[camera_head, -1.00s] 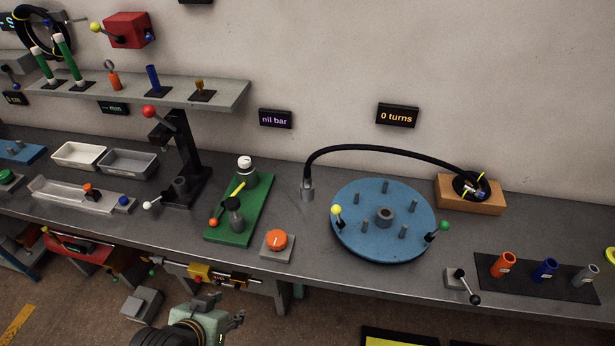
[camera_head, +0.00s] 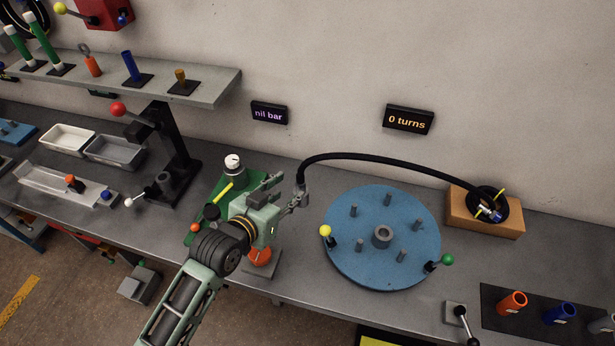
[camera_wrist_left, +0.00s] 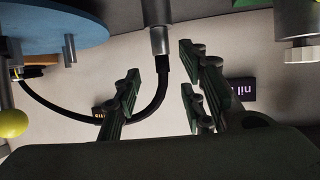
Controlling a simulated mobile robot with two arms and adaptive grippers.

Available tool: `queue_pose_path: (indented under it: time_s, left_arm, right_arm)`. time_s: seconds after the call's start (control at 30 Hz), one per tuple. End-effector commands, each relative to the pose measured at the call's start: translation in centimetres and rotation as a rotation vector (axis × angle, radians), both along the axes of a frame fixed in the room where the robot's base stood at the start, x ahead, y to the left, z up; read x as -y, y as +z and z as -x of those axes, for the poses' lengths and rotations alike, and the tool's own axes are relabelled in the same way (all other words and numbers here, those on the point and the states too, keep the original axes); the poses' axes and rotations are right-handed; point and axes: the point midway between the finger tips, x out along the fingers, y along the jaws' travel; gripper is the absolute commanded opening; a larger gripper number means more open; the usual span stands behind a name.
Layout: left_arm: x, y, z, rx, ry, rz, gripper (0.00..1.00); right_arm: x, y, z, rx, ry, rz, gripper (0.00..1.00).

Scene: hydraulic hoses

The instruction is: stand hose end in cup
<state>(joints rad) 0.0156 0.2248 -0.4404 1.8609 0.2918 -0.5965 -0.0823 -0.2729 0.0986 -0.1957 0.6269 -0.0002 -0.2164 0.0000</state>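The black hose (camera_head: 390,160) arches over the blue turntable. Its near end, a grey metal sleeve (camera_head: 300,187), is upright at the bench just left of the turntable. In the left wrist view the sleeve (camera_wrist_left: 160,40) appears upside down, with the hose running on from it. The far end meets a dark coil on a wooden block. Orange (camera_head: 512,303), blue (camera_head: 560,313) and grey (camera_head: 603,325) cups stand at the right. My left gripper (camera_head: 285,192) is open beside the sleeve; it shows in the left wrist view (camera_wrist_left: 160,75), fingers apart, hose visible between them. My right gripper is out of view.
The blue turntable (camera_head: 350,265) has several pegs and two ball-ended handles. The wooden block (camera_head: 470,220) is behind it. A green plate (camera_head: 195,230) with fittings and an orange knob (camera_head: 258,256) lie under my left arm.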

Motion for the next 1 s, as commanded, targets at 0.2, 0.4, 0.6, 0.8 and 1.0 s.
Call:
queue_pose_path:
  time_s: [0.2, 0.4, 0.6, 0.8, 1.0]
  left_arm:
    - [0.8, -0.5, -1.3, -0.001, -0.001, 0.000, 0.38]
    - [1.7, -1.0, -3.0, -0.002, -0.001, 0.001, 0.38]
    - [2.6, -2.0, -4.9, -0.002, -0.001, 0.001, 0.38]
    - [3.0, -2.4, -5.5, -0.001, -0.001, -0.001, 0.38]
    - [3.0, -2.5, -5.5, -0.001, -0.001, 0.000, 0.35]
  right_arm:
    - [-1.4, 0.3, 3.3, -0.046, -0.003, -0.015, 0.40]
    - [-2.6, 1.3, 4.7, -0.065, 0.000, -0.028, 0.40]
    - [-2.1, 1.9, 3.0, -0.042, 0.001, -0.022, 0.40]
    - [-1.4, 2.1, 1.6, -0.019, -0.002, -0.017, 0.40]
    - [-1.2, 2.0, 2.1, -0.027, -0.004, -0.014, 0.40]
